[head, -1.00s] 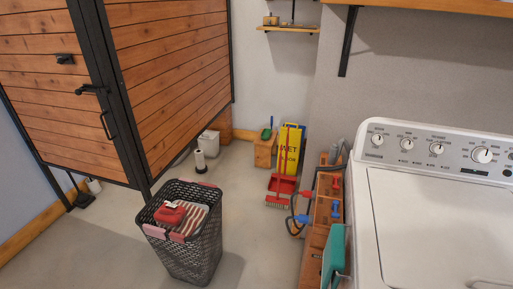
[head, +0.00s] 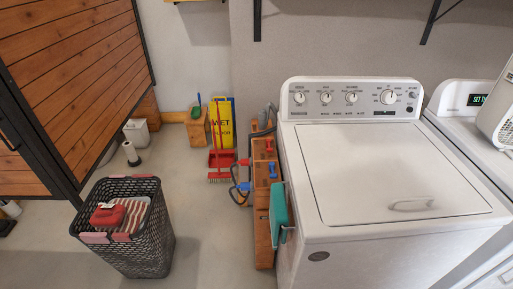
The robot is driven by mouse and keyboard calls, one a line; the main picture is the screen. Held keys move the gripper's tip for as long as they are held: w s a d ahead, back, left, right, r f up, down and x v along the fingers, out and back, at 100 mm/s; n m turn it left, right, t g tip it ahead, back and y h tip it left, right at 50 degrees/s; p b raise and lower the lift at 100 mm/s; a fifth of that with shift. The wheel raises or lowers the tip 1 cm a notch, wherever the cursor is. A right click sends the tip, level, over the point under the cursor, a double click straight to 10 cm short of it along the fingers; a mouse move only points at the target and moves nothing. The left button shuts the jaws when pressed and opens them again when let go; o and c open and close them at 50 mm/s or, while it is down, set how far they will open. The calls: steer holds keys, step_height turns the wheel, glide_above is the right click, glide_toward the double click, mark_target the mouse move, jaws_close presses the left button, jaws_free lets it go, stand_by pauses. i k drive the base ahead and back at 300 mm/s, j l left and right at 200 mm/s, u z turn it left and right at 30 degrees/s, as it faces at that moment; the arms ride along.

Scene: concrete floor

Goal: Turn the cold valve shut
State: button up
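A wooden stand (head: 263,205) is against the left side of the white washer. On it are a small red handle (head: 269,145) and, nearer to me, a small blue handle (head: 274,169). Farther left, a red fitting (head: 243,162) and a blue fitting (head: 244,186) sit on dark curved hoses. The blue parts look like the cold side; whether the valve is open is too small to tell. My gripper is not in view.
The washer (head: 390,175) fills the right, with a teal object (head: 278,212) at its left side. A black laundry basket (head: 130,240) stands on the floor at left. A yellow wet-floor sign (head: 223,122) and red broom (head: 221,165) are behind. The floor between basket and stand is clear.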

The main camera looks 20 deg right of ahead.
mark_target(271, 165)
steer(key=i+j, duration=0.2)
steer(key=i, duration=0.2)
steer(key=i+j, duration=0.25)
steer(key=i, duration=0.15)
steer(key=i+j, duration=0.2)
steer(key=i, duration=0.15)
